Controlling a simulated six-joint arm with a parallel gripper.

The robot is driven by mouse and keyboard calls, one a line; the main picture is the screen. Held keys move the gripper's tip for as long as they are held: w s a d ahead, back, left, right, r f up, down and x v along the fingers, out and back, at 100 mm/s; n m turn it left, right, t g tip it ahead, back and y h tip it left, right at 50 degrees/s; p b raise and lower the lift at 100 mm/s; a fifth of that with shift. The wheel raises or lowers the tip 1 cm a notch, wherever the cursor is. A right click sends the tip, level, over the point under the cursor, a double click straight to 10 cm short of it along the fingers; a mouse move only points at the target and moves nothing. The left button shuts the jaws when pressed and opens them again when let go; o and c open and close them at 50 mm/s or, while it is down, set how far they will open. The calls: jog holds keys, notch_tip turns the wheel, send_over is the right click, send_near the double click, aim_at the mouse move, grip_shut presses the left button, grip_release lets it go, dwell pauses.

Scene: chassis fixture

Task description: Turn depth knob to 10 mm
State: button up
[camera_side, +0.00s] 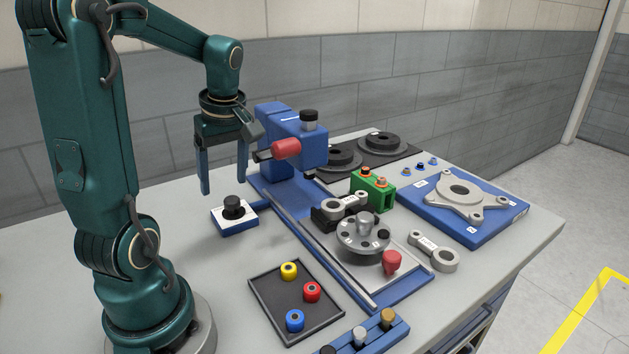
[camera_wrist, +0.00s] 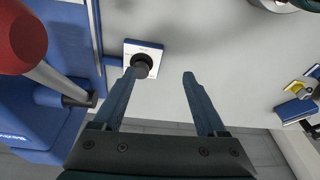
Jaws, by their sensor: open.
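A black knob (camera_side: 233,203) stands on a small blue box with a white top plate, on the table left of the blue press. The knob also shows in the wrist view (camera_wrist: 143,62), partly behind the tip of the left finger. The plate's markings are too small to read, so I cannot tell the setting or whether this is the depth knob. Another black knob (camera_side: 309,116) sits on top of the press. My gripper (camera_side: 222,180) is open and empty, pointing down above the small box. In the wrist view its fingertips (camera_wrist: 160,74) are apart, the knob nearer the left one.
The blue press (camera_side: 278,130) with its red-handled lever (camera_side: 286,149) stands close right of my gripper. A dark tray (camera_side: 272,305) with coloured rollers lies nearer the camera. A round grey fixture (camera_side: 363,233) stands right of it. The table left of the small box is clear.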

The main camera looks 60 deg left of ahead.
aim_at(232, 199)
jog(key=w+a+f+n+h, duration=0.1)
jog(key=a+n, duration=0.1)
jog(key=a+f+n, duration=0.1)
jog(key=a+n, duration=0.1)
jog(key=w+a+f+n+h, duration=0.1)
jog(key=a+f+n, duration=0.1)
jog(key=shift+w+a+n+t+h, duration=0.3)
jog(key=shift+a, duration=0.1)
jog(key=shift+f, duration=2.5)
grip_shut()
jog(key=shift+m, duration=0.8)
grip_release()
